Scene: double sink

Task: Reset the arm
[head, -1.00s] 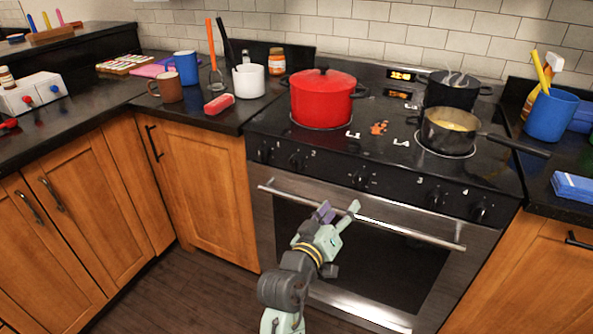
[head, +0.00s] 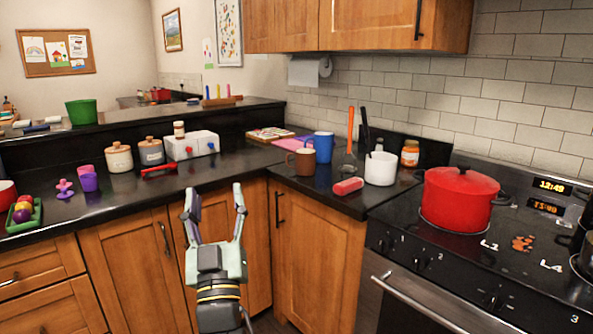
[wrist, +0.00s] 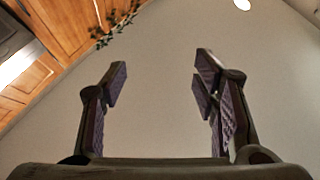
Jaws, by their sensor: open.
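My gripper (head: 214,203) is in the lower middle of the head view, pointing up in front of the wooden cabinet doors. Its two fingers are spread wide with nothing between them. In the wrist view, my gripper (wrist: 160,85) also shows open, with purple pads on both fingers and a plain pale surface beyond them. Wooden cabinets (wrist: 75,20) show at the upper left of the wrist view. No object is touching the fingers.
The dark counter (head: 240,170) runs behind my gripper. On it stand a white box (head: 192,146), a brown mug (head: 304,162), a white pot (head: 381,168) and two lidded jars (head: 119,158). A red pot (head: 458,200) sits on the stove at right, above the oven handle (head: 430,303).

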